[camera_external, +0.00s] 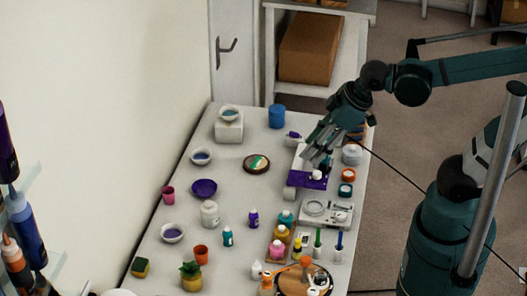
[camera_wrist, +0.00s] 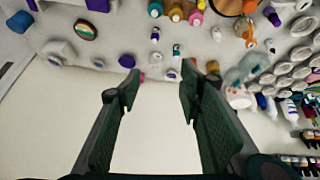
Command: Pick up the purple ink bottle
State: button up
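A small purple ink bottle (camera_external: 253,218) stands upright on the white table, between a white jar and the coloured bottles. In the wrist view a small purple bottle (camera_wrist: 155,34), seemingly the same one, is near the top, beyond my fingertips. Another small purple item (camera_external: 293,135) with a pale end is near the back of the table. My gripper (camera_external: 314,158) is above the purple mat at the table's right side, apart from the upright bottle. In the wrist view my gripper (camera_wrist: 159,82) has its green fingers wide apart with nothing between them.
A white jar (camera_external: 209,213) and a teal bottle (camera_external: 228,236) stand close to the purple bottle. A purple bowl (camera_external: 204,188), a round coaster (camera_external: 257,164) and a white scale-like device (camera_external: 326,213) are around it. The left wall holds shelved bottles (camera_external: 24,214).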

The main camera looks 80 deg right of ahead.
jog(key=w+f+n+g, duration=0.3)
jog(key=w+f+n, duration=0.35)
jog(key=w, duration=0.35)
jog(key=n+g, duration=0.3)
jog(key=n, duration=0.3)
send_over(253, 212)
jog(key=f, duration=1.5)
jog(key=shift+s+d+f+b, duration=0.2)
jog(key=shift+d+b, duration=0.05)
jog(key=shift+b, duration=0.15)
jog(key=shift+w+f+n, duration=0.2)
jog(key=shift+f+n, duration=0.05)
jog(key=shift+f, duration=0.6)
jog(key=shift+f, duration=0.15)
jog(key=shift+f, duration=1.15)
jog(key=shift+f, duration=0.1)
jog(key=shift+d+f, duration=0.15)
jog(key=shift+f, duration=2.35)
